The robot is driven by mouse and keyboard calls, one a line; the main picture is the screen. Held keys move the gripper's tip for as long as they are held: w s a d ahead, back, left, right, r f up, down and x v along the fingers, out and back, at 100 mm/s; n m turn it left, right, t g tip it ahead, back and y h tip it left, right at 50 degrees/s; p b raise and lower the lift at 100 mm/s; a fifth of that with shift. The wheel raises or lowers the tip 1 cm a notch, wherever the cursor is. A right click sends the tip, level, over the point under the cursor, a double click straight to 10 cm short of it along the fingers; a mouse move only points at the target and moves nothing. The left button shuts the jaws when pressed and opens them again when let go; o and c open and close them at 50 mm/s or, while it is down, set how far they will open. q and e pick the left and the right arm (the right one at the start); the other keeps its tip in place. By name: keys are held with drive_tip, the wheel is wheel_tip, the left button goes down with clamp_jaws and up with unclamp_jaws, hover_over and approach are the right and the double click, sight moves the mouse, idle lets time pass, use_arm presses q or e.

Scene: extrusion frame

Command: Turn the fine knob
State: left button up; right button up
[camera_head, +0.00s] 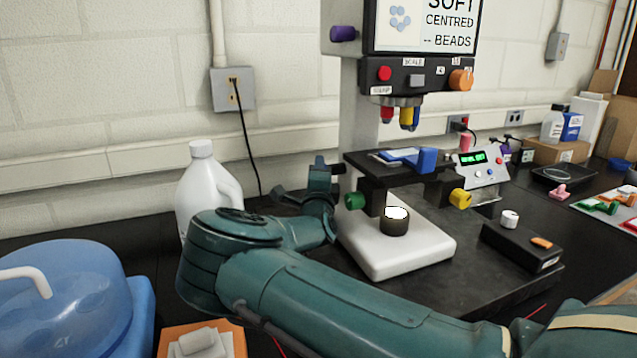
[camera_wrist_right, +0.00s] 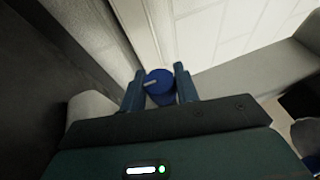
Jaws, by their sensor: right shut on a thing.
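A digital microscope with a white base (camera_head: 400,250) stands on the black bench. My right gripper (camera_head: 322,165) is at the left of its column, and my right arm reaches across the foreground to it. In the right wrist view, a blue knob (camera_wrist_right: 158,80) with a pale pointer line sits between the two fingers, and my right gripper (camera_wrist_right: 156,82) is shut on it. In the head view I cannot make this knob out behind the gripper. A green knob (camera_head: 355,201) and a yellow knob (camera_head: 460,198) flank the stage. My left gripper is not in view.
A white jug (camera_head: 205,185) stands close behind my right arm. A blue water container (camera_head: 62,290) is at the front left. A black box (camera_head: 522,246) with a white knob and a digital display unit (camera_head: 482,165) are to the right.

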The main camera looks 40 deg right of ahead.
drive_tip(key=shift+t, duration=0.3)
drive_tip(key=shift+b, duration=0.3)
drive_tip(key=shift+r+h, duration=0.1)
drive_tip(key=shift+h, duration=0.2)
drive_tip(key=o, duration=1)
drive_tip(key=shift+c, duration=0.2)
drive_tip(key=shift+f, duration=0.2)
